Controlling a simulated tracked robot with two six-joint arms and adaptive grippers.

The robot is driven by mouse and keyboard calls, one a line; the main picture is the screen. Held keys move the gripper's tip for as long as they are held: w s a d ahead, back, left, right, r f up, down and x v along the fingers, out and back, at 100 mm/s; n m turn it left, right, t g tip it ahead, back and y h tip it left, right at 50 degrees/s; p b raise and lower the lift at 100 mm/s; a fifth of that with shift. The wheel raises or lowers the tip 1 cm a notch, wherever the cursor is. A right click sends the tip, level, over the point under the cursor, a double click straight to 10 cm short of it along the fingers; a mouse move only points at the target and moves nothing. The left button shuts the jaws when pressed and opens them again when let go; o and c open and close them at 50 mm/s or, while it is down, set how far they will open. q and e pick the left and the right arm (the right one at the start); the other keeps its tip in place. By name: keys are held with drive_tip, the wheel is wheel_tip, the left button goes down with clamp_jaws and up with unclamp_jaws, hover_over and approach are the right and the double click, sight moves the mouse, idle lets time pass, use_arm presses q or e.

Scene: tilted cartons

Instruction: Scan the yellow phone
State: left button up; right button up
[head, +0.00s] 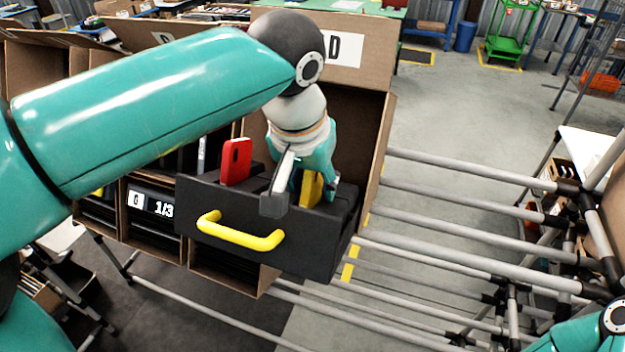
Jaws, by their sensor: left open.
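The yellow phone (312,188) stands in a black drawer box (330,240) that is pulled partly out of a tilted carton. The drawer has a yellow handle (240,233). My left gripper (283,180) points down into the drawer right by the yellow phone and is open. It hides part of the phone, and I cannot tell whether a finger touches it. A red phone (236,161) stands in the same drawer, left of the gripper. At the lower right corner part of my right arm shows, but its gripper is out of view.
The carton (376,75) around the drawer is marked D. More cartons with black boxes, one labelled 1/3 (152,202), stand to the left. A rack of grey pipes (470,205) fills the right side. Open floor lies behind it.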

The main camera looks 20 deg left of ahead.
use_arm(q)
drive_tip(key=shift+f, duration=0.1)
clamp_jaws()
drive_tip(key=c, duration=0.6)
unclamp_jaws()
clamp_jaws()
drive_tip(key=shift+w, duration=0.1)
drive_tip(key=shift+w+d+r, duration=0.1)
drive_tip(key=shift+w+r, duration=0.7)
drive_tip(key=shift+r, duration=0.75)
drive_tip(key=shift+w+a+r, duration=0.1)
drive_tip(key=shift+w+r, duration=0.7)
drive_tip(key=shift+r, duration=0.75)
drive_tip(key=shift+w+d+r, duration=0.1)
drive_tip(key=shift+w+r, duration=0.7)
drive_tip(key=shift+r, duration=0.75)
